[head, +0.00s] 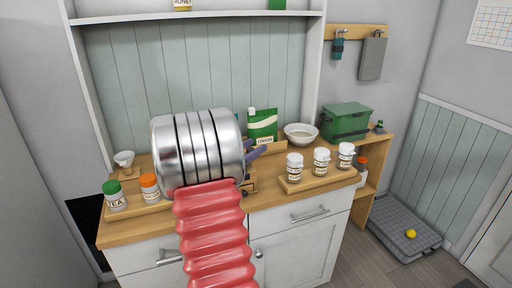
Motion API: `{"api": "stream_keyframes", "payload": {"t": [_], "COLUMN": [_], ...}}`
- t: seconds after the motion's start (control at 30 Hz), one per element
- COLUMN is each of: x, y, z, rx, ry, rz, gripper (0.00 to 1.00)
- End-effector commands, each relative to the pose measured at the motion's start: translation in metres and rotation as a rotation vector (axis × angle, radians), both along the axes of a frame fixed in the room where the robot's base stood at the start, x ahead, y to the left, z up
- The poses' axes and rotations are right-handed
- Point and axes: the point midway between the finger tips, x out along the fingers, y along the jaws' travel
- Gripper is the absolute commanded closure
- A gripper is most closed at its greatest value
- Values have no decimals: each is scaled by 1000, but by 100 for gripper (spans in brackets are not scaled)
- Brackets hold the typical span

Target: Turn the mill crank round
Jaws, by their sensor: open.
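My gripper (257,152) shows as purple fingers to the right of my banded silver wrist; they are open, with nothing visible between them. My arm covers the middle of the wooden counter (290,203). I cannot make out the mill or its crank. A small wooden part (250,182) shows at the right edge of my wrist; I cannot tell whether it belongs to the mill. Whether my fingers touch anything behind the wrist is hidden.
Jars with green (115,196) and orange (149,187) lids stand left, near a white cup (124,160). A tray (318,178) of white jars, a bowl (301,133) and a green pouch (263,127) are right of my wrist. A green box (346,120) stands farther right.

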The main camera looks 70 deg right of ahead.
Motion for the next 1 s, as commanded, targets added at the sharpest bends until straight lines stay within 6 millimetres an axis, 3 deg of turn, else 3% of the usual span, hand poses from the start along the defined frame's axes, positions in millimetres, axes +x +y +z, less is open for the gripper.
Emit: {"api": "stream_keyframes", "payload": {"t": [0.2, 0.57, 1.0], "x": [-7, -8, -7], "y": [-22, -26, -26], "z": [0, 0, 0], "rx": [0, 0, 0], "ry": [0, 0, 0], "rz": [-1, 1, 1], "gripper": [59, 59, 90]}}
